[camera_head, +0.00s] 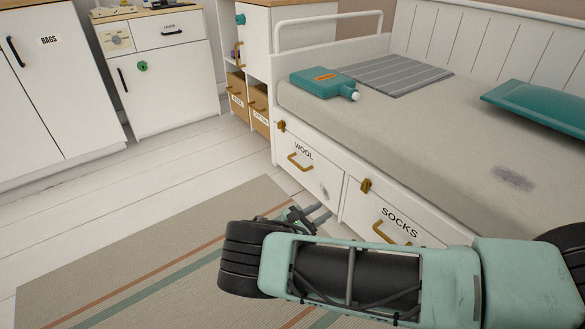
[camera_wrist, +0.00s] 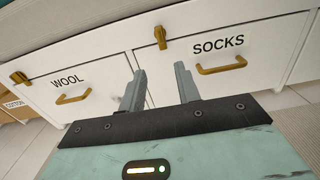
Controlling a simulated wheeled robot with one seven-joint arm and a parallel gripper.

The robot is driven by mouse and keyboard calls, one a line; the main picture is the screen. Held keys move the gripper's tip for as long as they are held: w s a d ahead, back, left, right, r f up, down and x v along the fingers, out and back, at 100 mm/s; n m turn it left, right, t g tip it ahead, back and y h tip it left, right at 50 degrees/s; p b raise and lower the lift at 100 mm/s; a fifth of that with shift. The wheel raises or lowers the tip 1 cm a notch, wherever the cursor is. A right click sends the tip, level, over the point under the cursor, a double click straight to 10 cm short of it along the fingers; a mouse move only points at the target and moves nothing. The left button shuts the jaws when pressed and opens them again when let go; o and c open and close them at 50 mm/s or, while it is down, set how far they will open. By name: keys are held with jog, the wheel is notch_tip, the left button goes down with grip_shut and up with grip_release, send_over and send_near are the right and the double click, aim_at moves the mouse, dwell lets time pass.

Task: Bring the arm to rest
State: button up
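My arm reaches across the lower right of the head view, over the striped rug. My gripper (camera_head: 318,214) is at its end, in front of the daybed drawers. In the wrist view my gripper (camera_wrist: 160,88) has two grey fingers standing apart with nothing between them. Behind the fingers are the shut WOOL drawer (camera_wrist: 95,110) and the shut SOCKS drawer (camera_wrist: 240,85). The fingers show in front of the seam between these drawers; I cannot tell how far away they are.
The daybed (camera_head: 430,125) holds a teal bottle (camera_head: 318,82), a grey ribbed mat (camera_head: 385,72) and a teal cushion (camera_head: 540,105). White cabinets (camera_head: 165,85) stand at the back left. Brass latches (camera_head: 366,185) and handles stick out from the drawers. The rug (camera_head: 130,260) and floor at left are clear.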

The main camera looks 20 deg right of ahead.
jog(key=s+a+r+m+g+y, duration=0.4)
jog(key=s+a+r+m+y, duration=0.25)
jog(key=s+r, duration=0.4)
jog(key=s+a+r+m+g+y, duration=0.55)
jog(key=s+r+y, duration=0.25)
jog(key=s+r, duration=0.3)
jog(key=s+r+m+t+y, duration=0.2)
jog(key=s+r+t+y, duration=0.15)
jog(key=s+r, duration=0.8)
notch_tip(320, 180, up, 38)
jog(key=p, duration=3.8)
jog(key=shift+d+f, duration=0.2)
